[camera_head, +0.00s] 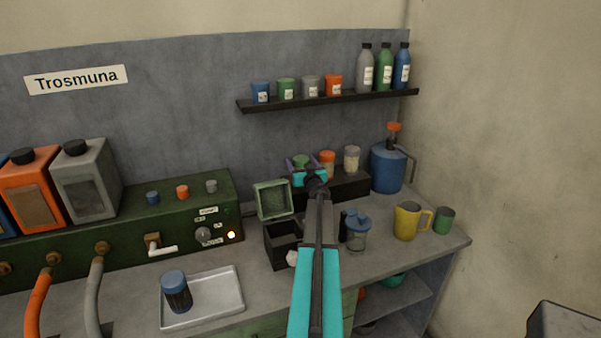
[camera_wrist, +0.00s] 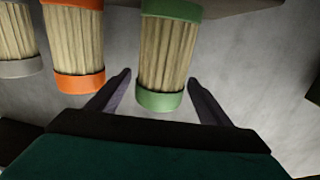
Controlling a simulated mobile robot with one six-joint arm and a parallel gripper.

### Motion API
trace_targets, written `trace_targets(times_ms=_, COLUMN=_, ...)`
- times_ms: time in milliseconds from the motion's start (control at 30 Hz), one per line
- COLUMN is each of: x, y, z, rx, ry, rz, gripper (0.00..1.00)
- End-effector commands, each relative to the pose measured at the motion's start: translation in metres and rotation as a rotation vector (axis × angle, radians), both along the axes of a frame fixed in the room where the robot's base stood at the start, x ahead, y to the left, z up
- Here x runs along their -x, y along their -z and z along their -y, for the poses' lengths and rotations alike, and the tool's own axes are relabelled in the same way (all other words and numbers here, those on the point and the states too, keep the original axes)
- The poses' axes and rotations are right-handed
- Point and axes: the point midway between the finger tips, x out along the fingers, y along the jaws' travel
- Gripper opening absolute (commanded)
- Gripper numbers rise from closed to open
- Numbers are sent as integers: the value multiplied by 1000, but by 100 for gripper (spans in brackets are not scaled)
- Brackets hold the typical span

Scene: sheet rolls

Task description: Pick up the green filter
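The green filter (camera_wrist: 168,52) has a pale pleated body with green caps. It fills the upper middle of the wrist view, and in the head view its green top (camera_head: 301,161) shows behind my gripper (camera_head: 303,163). My gripper (camera_wrist: 158,77) is open, with one dark finger on each side of the filter's near end in the wrist view. Gaps show between the fingers and the filter, so it is not gripped. In the head view my gripper hides most of the filter's body.
An orange filter (camera_head: 327,161) and a grey filter (camera_head: 352,158) stand to the right on the dark rack (camera_head: 345,188). A blue jug (camera_head: 388,168) is farther right. The shelf (camera_head: 330,101) above holds cups and bottles.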

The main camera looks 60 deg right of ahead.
Motion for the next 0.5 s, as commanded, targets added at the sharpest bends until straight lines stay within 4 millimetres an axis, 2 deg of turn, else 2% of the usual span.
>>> trace_targets(times_ms=33, x=0, y=0, z=0, rx=0, ry=0, rz=0, gripper=63)
trace_targets(times_ms=267, x=0, y=0, z=0, rx=0, ry=0, rz=0, gripper=24)
trace_targets(times_ms=500, x=0, y=-1, z=0, rx=1, ry=0, rz=1, gripper=22)
